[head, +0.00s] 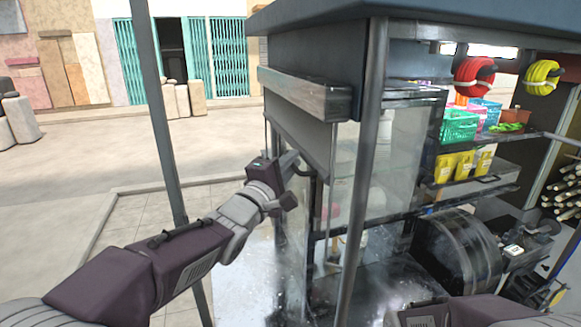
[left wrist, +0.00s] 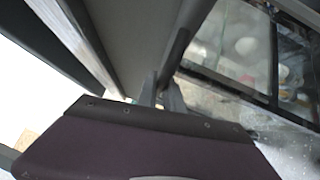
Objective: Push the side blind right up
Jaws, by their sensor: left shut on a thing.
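The side blind (head: 300,136) is a grey panel hanging below a long box-like housing (head: 305,94) on the left side of the stall. Its lower edge is at about the height of my left gripper (head: 296,164). The left gripper is shut on the blind's dark handle near that lower edge. In the left wrist view, the fingers (left wrist: 160,92) close around the dark handle bar (left wrist: 177,48), with the grey blind (left wrist: 135,35) behind. Part of my right arm shows at the bottom right of the head view, but its gripper is not visible.
A metal post (head: 363,170) stands right of the blind, and a thin pole (head: 160,110) stands left of it. Glass panes (head: 390,165), shelves with baskets (head: 459,126) and a dark drum (head: 462,250) fill the stall. Open pavement (head: 90,165) lies left.

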